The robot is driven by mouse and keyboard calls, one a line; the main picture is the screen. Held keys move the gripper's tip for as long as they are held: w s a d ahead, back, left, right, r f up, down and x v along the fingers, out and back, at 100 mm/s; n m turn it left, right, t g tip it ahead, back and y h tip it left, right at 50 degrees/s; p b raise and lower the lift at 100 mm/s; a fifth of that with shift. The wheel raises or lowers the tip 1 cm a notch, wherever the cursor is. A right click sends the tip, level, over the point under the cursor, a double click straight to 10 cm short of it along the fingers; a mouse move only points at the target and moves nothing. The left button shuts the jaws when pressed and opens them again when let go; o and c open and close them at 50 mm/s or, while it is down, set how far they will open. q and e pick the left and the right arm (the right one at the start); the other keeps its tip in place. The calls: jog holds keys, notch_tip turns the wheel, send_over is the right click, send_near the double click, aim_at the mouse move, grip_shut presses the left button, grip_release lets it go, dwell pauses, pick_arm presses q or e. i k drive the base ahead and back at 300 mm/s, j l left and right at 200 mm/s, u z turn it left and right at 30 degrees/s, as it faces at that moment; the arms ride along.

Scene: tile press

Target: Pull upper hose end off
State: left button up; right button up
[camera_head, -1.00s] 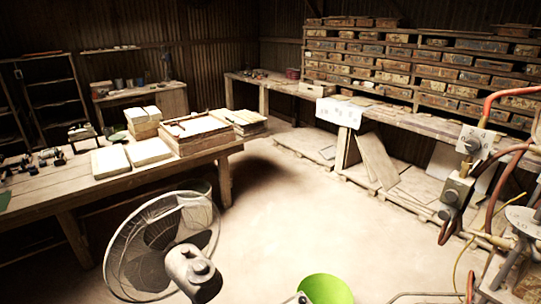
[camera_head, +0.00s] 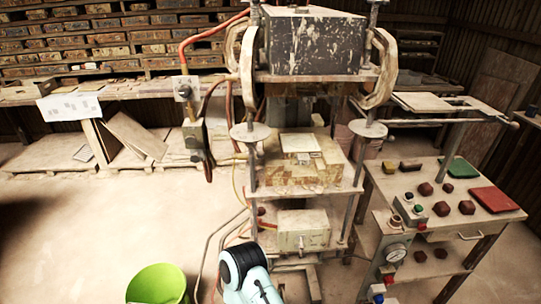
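The tile press (camera_head: 315,45) stands in the middle, with a dark, worn block at its top. An orange-red hose (camera_head: 208,34) arcs from the top of the press down to a grey plate with a round knob (camera_head: 186,89) at its left. Its lower end meets the top of this plate; the upper end runs behind the press frame, so its seat is unclear. A browner hose (camera_head: 207,97) loops beside the plate, above a grey valve block (camera_head: 195,140). Neither gripper shows; a white and black part at the bottom looks like my arm.
A green bucket (camera_head: 157,284) stands on the floor at front left. A control table (camera_head: 440,190) with knobs and a gauge stands right of the press. A long bench (camera_head: 25,97) and brick-filled shelves (camera_head: 60,50) line the back. Floor at left is clear.

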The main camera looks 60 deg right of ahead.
aim_at(232, 77)
jog(key=z, duration=2.1)
